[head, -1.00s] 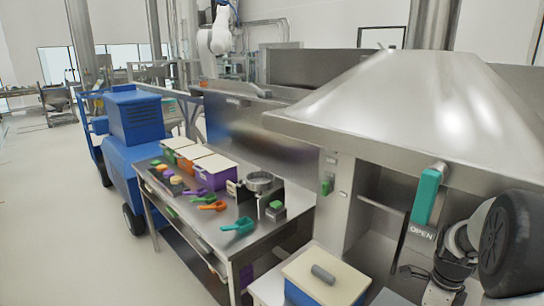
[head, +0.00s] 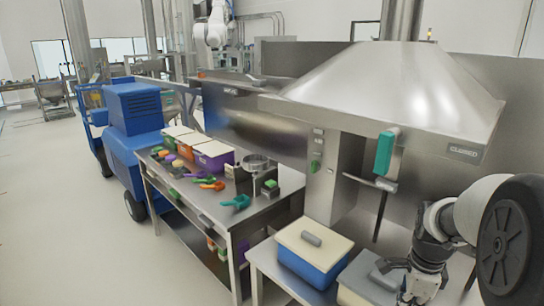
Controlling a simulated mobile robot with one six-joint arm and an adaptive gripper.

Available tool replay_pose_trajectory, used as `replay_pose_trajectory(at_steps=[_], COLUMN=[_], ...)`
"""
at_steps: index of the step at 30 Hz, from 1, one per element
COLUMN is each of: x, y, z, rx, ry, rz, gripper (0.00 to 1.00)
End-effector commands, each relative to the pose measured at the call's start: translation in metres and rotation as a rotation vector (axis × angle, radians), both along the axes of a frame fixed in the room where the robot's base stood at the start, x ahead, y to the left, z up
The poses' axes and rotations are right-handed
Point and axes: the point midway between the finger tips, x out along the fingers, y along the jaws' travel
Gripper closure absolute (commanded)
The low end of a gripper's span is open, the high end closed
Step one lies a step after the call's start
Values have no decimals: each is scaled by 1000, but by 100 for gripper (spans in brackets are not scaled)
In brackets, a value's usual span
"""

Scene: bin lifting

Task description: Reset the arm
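My arm comes in from the right edge in the head view, with a large dark round joint cover and a white link.
A steel hood machine (head: 400,95) with a teal handle (head: 385,152) and a "CLOSED" label rises behind the arm. A steel table (head: 225,222) at the left holds lidded bins, coloured scoops and a scale. A blue vehicle (head: 132,135) stands beyond it. The floor at the left is clear.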

Motion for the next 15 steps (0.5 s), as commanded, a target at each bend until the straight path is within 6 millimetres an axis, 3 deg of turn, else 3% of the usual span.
replay_pose_trajectory(at_steps=[8,15], x=[-34,-103], y=[74,149], z=[69,111], rx=[-84,-228], ry=[-72,-141], rz=[550,1243], gripper=[100,100])
